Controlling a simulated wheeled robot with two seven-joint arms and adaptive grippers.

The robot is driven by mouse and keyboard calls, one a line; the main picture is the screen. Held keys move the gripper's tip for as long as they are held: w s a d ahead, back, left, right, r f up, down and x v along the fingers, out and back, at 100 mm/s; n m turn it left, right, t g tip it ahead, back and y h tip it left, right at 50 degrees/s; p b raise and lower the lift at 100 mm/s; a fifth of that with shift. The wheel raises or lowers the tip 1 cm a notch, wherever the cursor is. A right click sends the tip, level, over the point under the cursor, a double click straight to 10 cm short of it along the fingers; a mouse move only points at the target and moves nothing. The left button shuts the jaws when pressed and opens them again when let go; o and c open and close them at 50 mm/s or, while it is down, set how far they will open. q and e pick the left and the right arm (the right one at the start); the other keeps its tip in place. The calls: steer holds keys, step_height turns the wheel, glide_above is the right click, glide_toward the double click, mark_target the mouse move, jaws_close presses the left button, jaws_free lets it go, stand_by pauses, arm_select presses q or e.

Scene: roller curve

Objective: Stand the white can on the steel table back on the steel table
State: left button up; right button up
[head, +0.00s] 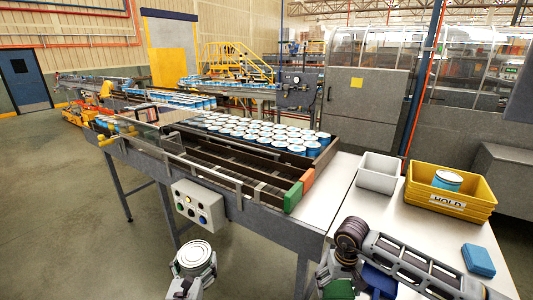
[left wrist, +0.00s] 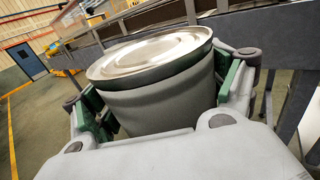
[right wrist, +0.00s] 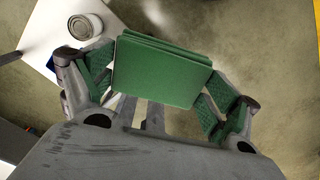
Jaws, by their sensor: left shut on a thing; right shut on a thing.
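A white can (head: 195,257) with a silvery lid is in my left gripper (head: 190,280), off the table's front edge over the floor. In the left wrist view the can (left wrist: 155,85) sits between the green-padded fingers of the left gripper (left wrist: 165,110), slightly tilted in the picture. My right gripper (right wrist: 155,90) is shut on a green folded pad or cloth (right wrist: 160,70), which shows partly in the head view (head: 338,290). The steel table (head: 400,215) is at the right. Another pale can (right wrist: 85,25) stands on a white surface in the right wrist view.
A yellow HOLD bin (head: 450,190) holds a blue can (head: 447,180). Beside it is a white bin (head: 378,172). A blue folded cloth (head: 478,260) lies at the table's right. A conveyor of blue cans (head: 255,133) and a control box (head: 199,206) are to the left.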

arm_select(q)
steer(key=shift+f+b, duration=1.1)
steer(key=shift+f, duration=0.25)
arm_select(e)
steer(key=shift+f, duration=1.35)
